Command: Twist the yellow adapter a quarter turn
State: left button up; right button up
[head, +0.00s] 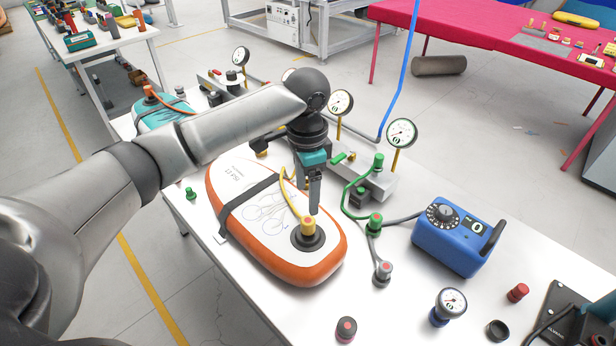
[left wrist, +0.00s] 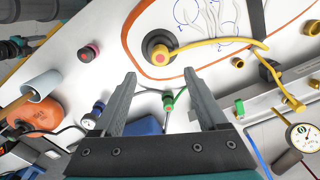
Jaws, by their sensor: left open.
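The yellow adapter (head: 308,226), with a reddish top, sits in the round black valve (head: 308,241) of the orange-edged white inflatable board (head: 325,266). A yellow hose (head: 288,193) runs from it up the board. My left gripper (head: 314,210) points down with its fingertips close by the adapter in the head view. In the left wrist view my left gripper (left wrist: 159,76) is open and empty; the adapter (left wrist: 161,53) lies just beyond the gap between the fingertips. I see no contact; the exact height above it is unclear. My right gripper is not in view.
A blue pump box (head: 455,240) stands right of the board, with green (head: 374,224) and grey (head: 382,272) fittings between. A gauge (head: 450,304), a red-topped cap (head: 346,328) and a black ring (head: 498,330) are near the front. A metal manifold (head: 375,183) with gauges stands behind.

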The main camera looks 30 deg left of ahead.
aim_at(307, 220)
pick_arm(q)
notch_tip(307, 220, down, 11)
jog(key=shift+f+b, duration=0.15)
jog(key=shift+b, duration=0.55)
grip_shut()
dwell(0.8)
